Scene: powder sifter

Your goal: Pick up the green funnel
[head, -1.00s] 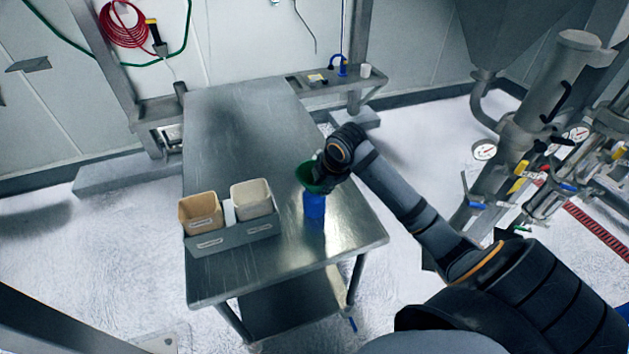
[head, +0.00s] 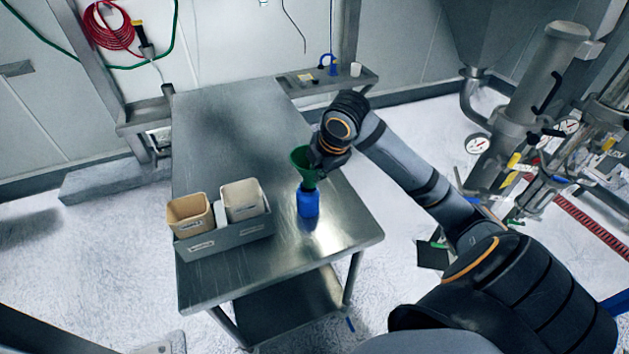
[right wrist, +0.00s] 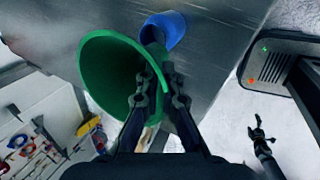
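The green funnel (head: 304,168) is above the blue bottle (head: 308,204) on the steel table, its wide mouth up and its spout end close to the bottle top. I cannot tell whether they touch. My right gripper (head: 318,160) is at the right side of the cone. In the right wrist view, its fingers (right wrist: 160,88) straddle the wall of the funnel (right wrist: 108,72) and look shut on it; the blue bottle (right wrist: 165,30) is beyond. What looks like my left gripper (right wrist: 260,134) hangs empty at the lower right; its opening is unclear.
A grey tray (head: 225,238) with a tan container (head: 189,214) and a whitish container (head: 243,200) stands left of the bottle. The back of the steel table (head: 235,115) is clear. A small shelf (head: 340,84) is behind; pipes and valves are at right.

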